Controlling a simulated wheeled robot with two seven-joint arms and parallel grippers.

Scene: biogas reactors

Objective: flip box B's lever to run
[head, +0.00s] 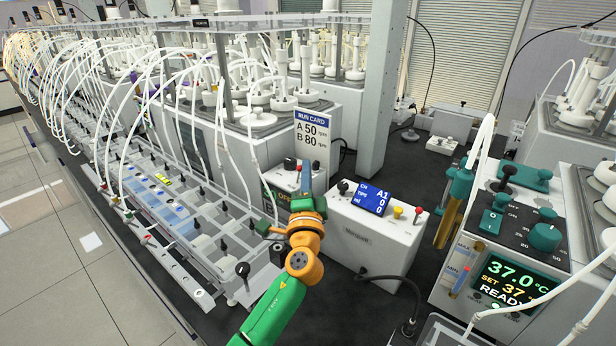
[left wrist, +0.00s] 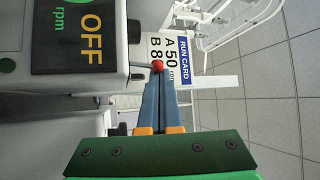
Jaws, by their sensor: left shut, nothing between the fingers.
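A white control box (head: 282,179) stands below the run card in the head view, partly hidden behind my left gripper. In the left wrist view, the box (left wrist: 90,84) has a dark screen reading OFF and rpm. Its thin metal lever (left wrist: 143,66) ends in a red ball (left wrist: 158,66) and sticks out from the box. My left gripper (head: 306,172) is shut and empty. In the left wrist view its blue fingertips (left wrist: 159,80) are right at the red ball; I cannot tell whether they touch it. No box letter is readable. My right gripper is not in view.
The run card (head: 313,135) reads A 50 rpm, B 80 rpm. A white box (head: 370,240) with a blue display and yellow and red knobs stands close on the right. A heater unit (head: 510,260) reads 37.0. Tubed reactors and a valve rack (head: 165,200) fill the left.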

